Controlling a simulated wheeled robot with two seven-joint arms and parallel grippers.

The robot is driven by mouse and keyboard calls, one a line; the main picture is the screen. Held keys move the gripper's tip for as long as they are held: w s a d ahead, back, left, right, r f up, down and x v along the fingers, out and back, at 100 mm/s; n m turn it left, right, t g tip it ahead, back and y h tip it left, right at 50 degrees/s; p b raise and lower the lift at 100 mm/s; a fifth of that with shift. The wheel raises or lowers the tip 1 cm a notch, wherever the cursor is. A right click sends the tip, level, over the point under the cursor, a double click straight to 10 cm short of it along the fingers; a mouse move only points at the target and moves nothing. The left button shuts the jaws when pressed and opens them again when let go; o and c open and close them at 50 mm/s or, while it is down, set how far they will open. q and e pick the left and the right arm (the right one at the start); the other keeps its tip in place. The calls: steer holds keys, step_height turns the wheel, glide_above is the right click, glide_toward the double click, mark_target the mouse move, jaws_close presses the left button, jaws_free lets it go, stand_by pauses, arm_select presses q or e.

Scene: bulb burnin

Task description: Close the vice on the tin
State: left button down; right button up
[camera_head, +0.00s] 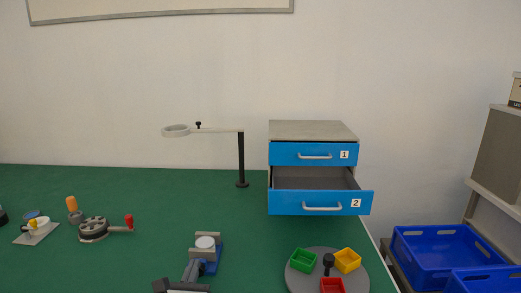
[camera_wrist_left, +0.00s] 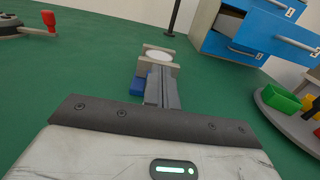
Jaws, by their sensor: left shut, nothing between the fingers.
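The vice, with grey jaws and a blue body (camera_head: 213,265), stands on the green table at the lower middle of the head view. Its blue body also shows in the left wrist view (camera_wrist_left: 137,87). The tin (camera_head: 205,242), pale with a white top, sits between the two jaws and also shows in the left wrist view (camera_wrist_left: 158,56). My left gripper (camera_head: 193,268) is shut and empty, its fingertips (camera_wrist_left: 160,72) close to the near jaw. I cannot tell whether they touch it. The fingers hide part of the vice. My right gripper is not in view.
A drawer cabinet (camera_head: 311,131) with drawer 2 open stands behind right. A round tray (camera_head: 300,279) with coloured bins is right of the vice. A ring lamp (camera_head: 241,160) stands behind. A red-knobbed crank device (camera_head: 94,229) is left. Blue crates (camera_head: 440,263) are far right.

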arm_select(q)
steer(key=shift+s+f, duration=0.15)
steer(key=shift+f, duration=0.45)
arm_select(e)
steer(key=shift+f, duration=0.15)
arm_select(q)
steer(key=shift+d, duration=0.1)
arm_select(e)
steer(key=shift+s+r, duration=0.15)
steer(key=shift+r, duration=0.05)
arm_select(q)
steer(key=shift+d, duration=0.25)
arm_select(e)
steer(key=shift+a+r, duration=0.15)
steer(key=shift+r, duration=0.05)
arm_select(q)
steer(key=shift+r+p, duration=0.3)
steer(key=shift+r, duration=0.1)
steer(key=shift+s+f, duration=0.1)
steer(key=shift+s, duration=0.35)
steer(key=shift+s+a+r, duration=0.1)
steer(key=shift+s+r, duration=0.1)
steer(key=shift+s, duration=1.05)
steer(key=shift+s+a+r, duration=0.1)
steer(key=shift+s+r, duration=0.05)
steer(key=shift+s, duration=1.05)
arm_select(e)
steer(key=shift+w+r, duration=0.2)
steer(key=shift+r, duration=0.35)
